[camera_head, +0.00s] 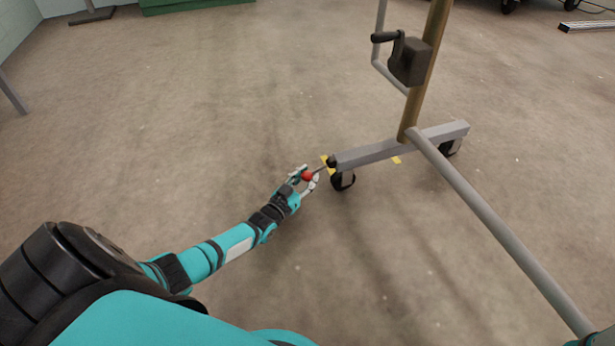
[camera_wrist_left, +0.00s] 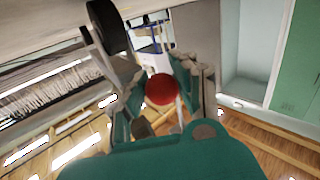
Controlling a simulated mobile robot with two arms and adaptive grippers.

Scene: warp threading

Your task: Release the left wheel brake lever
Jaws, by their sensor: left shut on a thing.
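The left wheel brake lever ends in a red ball knob (camera_head: 307,176) on a thin rod beside the near end of the stand's grey foot beam (camera_head: 372,155). A black caster wheel (camera_head: 343,181) sits under that end. My left gripper (camera_head: 305,178) is shut on the red knob, low above the floor. In the left wrist view the red knob (camera_wrist_left: 161,89) sits between the two fingers (camera_wrist_left: 165,88). A black wheel (camera_wrist_left: 108,26) shows at the upper left there. My right gripper is not visible; only a bit of teal shows at the lower right corner.
A brown upright post (camera_head: 426,70) with a black crank box (camera_head: 409,61) rises from the foot beam. A long grey bar (camera_head: 495,225) runs to the lower right. Yellow marks lie on the floor near the caster.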

